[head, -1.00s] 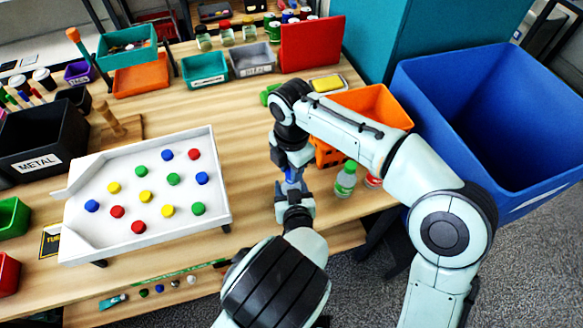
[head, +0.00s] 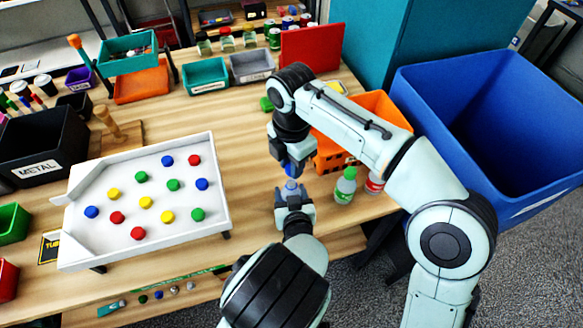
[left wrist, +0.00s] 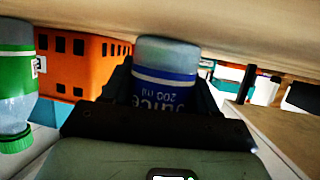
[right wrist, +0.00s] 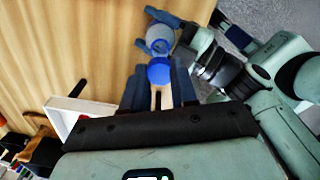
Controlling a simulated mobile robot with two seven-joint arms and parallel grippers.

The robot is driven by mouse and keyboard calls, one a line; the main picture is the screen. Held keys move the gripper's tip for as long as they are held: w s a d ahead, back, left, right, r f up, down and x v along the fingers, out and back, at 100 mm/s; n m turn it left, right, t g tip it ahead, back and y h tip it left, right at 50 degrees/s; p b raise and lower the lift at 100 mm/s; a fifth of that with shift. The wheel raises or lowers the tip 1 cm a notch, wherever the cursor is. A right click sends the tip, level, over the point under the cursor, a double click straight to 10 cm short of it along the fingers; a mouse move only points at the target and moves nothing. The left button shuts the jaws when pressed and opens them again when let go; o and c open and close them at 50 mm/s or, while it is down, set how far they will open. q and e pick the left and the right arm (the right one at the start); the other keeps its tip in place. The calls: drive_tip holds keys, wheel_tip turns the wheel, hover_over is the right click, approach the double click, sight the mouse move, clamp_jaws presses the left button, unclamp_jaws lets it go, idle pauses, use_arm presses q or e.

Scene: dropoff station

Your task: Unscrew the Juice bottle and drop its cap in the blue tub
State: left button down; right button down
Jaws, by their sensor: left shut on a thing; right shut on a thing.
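The Juice bottle (head: 291,187) stands upright, held by my left gripper (head: 293,198); its blue label fills the jaws in the left wrist view (left wrist: 165,88), which is upside down. My right gripper (head: 291,168) is just above it, pointing down, shut on the blue cap (right wrist: 159,72). In the right wrist view the cap is apart from the bottle (right wrist: 159,40), whose open mouth shows beyond it. The large blue tub (head: 420,90) stands at the right, beyond the table edge; its inside looks empty where visible.
A green-labelled bottle (head: 346,186) and a red one (head: 374,183) stand close right of the grippers. An orange crate (head: 380,106) is behind them, partly hidden by my right arm. A white tray (head: 218,200) with coloured caps lies left.

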idle(0.3)
use_arm(q)
drive_tip(key=shift+c, duration=1.1)
unclamp_jaws()
